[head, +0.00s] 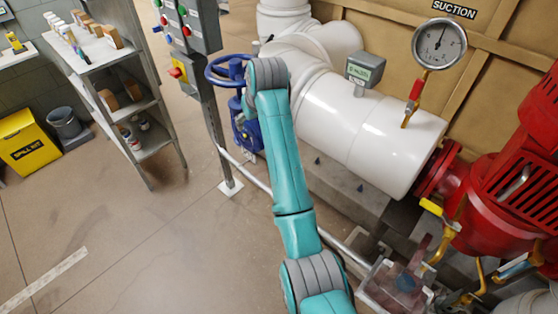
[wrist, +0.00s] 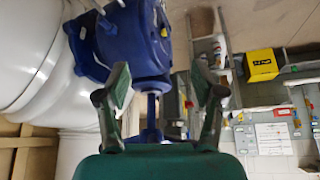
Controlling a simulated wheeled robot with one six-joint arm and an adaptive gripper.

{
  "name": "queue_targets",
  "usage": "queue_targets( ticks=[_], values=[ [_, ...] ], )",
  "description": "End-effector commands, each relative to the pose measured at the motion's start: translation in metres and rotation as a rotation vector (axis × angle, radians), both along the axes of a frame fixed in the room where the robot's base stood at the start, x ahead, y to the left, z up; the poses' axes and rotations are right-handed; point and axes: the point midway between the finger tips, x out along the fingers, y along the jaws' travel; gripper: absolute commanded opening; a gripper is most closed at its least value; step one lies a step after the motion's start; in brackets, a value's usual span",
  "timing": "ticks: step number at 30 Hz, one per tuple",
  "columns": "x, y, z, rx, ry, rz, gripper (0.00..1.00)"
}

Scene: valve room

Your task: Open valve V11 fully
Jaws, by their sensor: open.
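A blue valve with a blue handwheel (head: 226,70) stands beside the white pipe in the head view. Its blue body (head: 247,132) sits below the wheel, partly hidden by my arm. No V11 label is readable. In the wrist view the picture looks upside down; the blue valve body (wrist: 135,40) fills the upper middle, and its thin stem (wrist: 151,106) runs down between my fingers. My gripper (wrist: 160,82) is open, its two fingers spread on either side of the stem. Whether it touches the valve cannot be told. In the head view my gripper is hidden behind my arm.
A control post (head: 205,100) with buttons stands left of the valve. A shelf (head: 115,75) and a yellow spill kit bin (head: 30,142) are farther left. A white pipe (head: 350,125), a gauge (head: 438,43) and a red pump (head: 500,190) lie right. Floor at lower left is clear.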

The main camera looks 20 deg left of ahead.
Motion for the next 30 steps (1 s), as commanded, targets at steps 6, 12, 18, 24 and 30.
queue_targets(
  ticks=[6,12,18,24,30],
  values=[
    [0.001,-0.018,-0.035,0.015,-0.015,-0.032,0.68],
    [0.001,-0.035,-0.065,0.028,-0.031,-0.060,0.68],
    [-0.001,-0.054,-0.094,0.043,-0.049,-0.090,0.68],
    [-0.005,-0.070,-0.117,0.056,-0.065,-0.116,0.68],
    [-0.007,-0.080,-0.131,0.064,-0.076,-0.131,0.68]
  ],
)
